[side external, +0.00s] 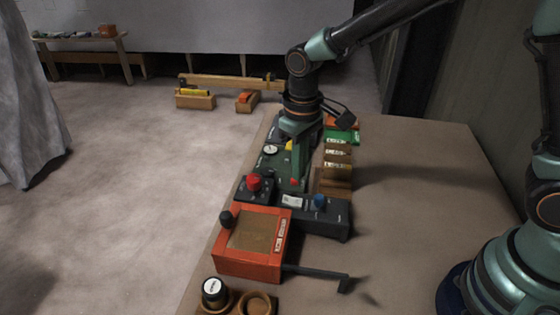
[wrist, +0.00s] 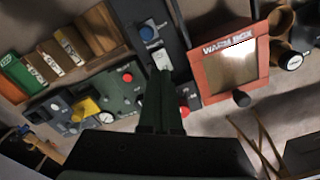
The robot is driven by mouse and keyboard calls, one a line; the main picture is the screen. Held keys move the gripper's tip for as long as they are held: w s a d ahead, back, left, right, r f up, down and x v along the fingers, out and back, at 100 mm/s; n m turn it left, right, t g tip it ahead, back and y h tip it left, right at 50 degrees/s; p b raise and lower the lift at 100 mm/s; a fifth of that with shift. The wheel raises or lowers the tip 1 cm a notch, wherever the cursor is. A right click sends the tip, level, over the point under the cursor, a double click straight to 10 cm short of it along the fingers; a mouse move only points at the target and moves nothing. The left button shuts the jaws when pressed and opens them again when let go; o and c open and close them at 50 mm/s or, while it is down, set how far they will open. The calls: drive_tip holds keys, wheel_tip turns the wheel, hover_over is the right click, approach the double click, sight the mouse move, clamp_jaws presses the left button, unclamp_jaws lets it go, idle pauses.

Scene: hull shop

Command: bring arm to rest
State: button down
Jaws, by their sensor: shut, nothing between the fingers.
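My gripper (side external: 297,172) hangs pointing down over the row of panels on the bench, its narrow green fingers together with nothing between them. In the wrist view the closed fingers (wrist: 163,80) reach toward a dark panel (wrist: 150,45) with a blue knob (wrist: 147,33) and a white label. I cannot tell whether the tips touch anything. The arm is stretched out from its base at the right, over the bench. The dark panel also shows in the side view (side external: 335,215), just nearer than the gripper.
The orange warm box (side external: 245,262) has a window and a handle rod sticking out right. A red knob (side external: 254,183), a green panel (side external: 268,165) with a yellow lever and a labelled wooden rack (side external: 338,160) crowd the gripper. A lidded jar (side external: 214,292) stands in front. The bench's right side is clear.

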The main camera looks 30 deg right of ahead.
drive_tip(key=shift+r, duration=0.1)
drive_tip(key=s+d+r+m+t, duration=0.3)
drive_tip(key=s+d+r+t, duration=0.2)
drive_tip(key=s+d+r, duration=0.5)
drive_tip(key=shift+d+r+t, duration=0.3)
drive_tip(key=shift+d+r, duration=1.05)
drive_tip(key=shift+d, duration=0.65)
